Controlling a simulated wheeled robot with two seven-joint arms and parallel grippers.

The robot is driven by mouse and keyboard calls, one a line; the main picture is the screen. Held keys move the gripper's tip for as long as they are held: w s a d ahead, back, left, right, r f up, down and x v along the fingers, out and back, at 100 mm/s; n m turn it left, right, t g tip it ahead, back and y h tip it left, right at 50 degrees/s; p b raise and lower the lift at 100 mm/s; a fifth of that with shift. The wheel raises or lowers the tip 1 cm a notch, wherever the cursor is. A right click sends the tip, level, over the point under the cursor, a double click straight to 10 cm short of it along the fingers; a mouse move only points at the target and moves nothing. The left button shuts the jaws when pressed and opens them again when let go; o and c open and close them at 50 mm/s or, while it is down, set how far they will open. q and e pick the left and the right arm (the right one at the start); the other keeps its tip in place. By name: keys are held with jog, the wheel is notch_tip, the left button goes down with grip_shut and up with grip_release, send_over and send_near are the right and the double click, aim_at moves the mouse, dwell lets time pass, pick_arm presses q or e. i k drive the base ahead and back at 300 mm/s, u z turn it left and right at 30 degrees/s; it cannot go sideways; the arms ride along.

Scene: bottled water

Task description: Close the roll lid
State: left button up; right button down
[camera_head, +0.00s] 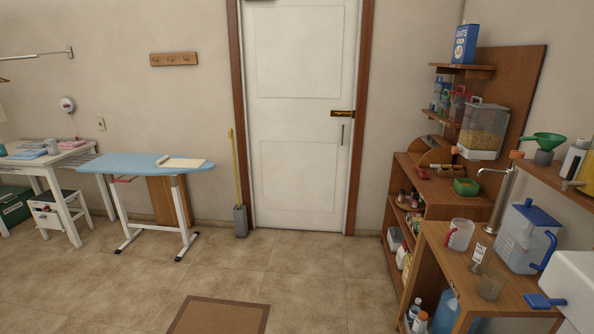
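A small wooden box with a curved side (435,153) sits on the wooden shelf unit at the right, below the wall shelves. It looks like the one with the roll lid, but it is small and far off, and I cannot tell how far its lid is open. Neither of my grippers shows in the head view.
Nearer stands a wooden counter (452,262) with a blue-lidded pitcher (526,238). An ironing board (130,162) stands left. The tiled floor (300,265) in the middle has free room around a brown mat (218,317).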

aim_at(428, 140)
jog(key=u, duration=0.15)
jog(key=i, duration=2.4)
jog(key=z, duration=0.4)
jog(key=i, duration=2.3)
jog(key=z, duration=0.95)
jog(key=i, duration=1.15)
jog(key=z, duration=0.35)
